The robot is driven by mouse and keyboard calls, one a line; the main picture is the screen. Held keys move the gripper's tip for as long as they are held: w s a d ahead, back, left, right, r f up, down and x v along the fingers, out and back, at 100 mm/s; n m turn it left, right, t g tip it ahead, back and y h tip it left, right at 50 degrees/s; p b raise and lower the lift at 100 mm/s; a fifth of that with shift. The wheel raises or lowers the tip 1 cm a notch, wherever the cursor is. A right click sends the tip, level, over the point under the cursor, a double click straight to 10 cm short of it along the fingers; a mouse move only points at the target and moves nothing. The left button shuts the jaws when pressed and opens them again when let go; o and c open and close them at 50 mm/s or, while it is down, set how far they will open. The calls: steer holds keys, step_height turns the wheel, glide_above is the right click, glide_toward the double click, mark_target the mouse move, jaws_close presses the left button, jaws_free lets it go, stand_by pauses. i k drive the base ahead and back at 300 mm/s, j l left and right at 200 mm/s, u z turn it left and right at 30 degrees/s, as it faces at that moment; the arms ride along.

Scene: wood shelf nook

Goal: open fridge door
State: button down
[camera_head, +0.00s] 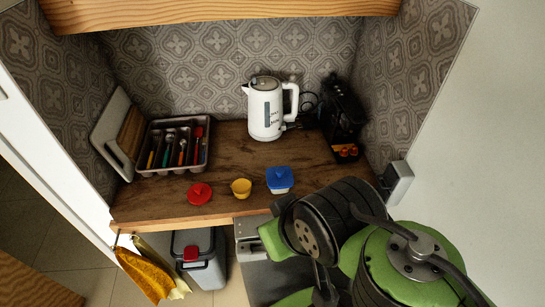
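No clear fridge door shows in the head view. A grey, metallic-edged unit (250,247) sits under the front edge of the counter, left of my arm; it may be the fridge, but I cannot tell. Its right side is hidden behind my green and black arm links, which fill the lower right. I cannot make out my gripper's fingers.
On the wooden counter (225,180) stand a white kettle (266,110), a black coffee machine (343,115), a cutlery tray (151,170), a red lid (199,193), a yellow cup (241,188) and a blue-lidded box (280,180). A grey bin (205,268) and hanging yellow cloth (150,275) are below.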

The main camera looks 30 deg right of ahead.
mark_target(267, 282)
steer(key=k+l+z, duration=0.1)
steer(key=z, duration=0.25)
steer(key=k+l+z, duration=0.15)
steer(key=z, duration=0.25)
steer(key=i+j, duration=0.1)
steer(key=j, duration=0.45)
steer(key=i+j, duration=0.1)
steer(key=j, duration=1.05)
steer(key=i+z, duration=0.05)
steer(key=i, duration=0.05)
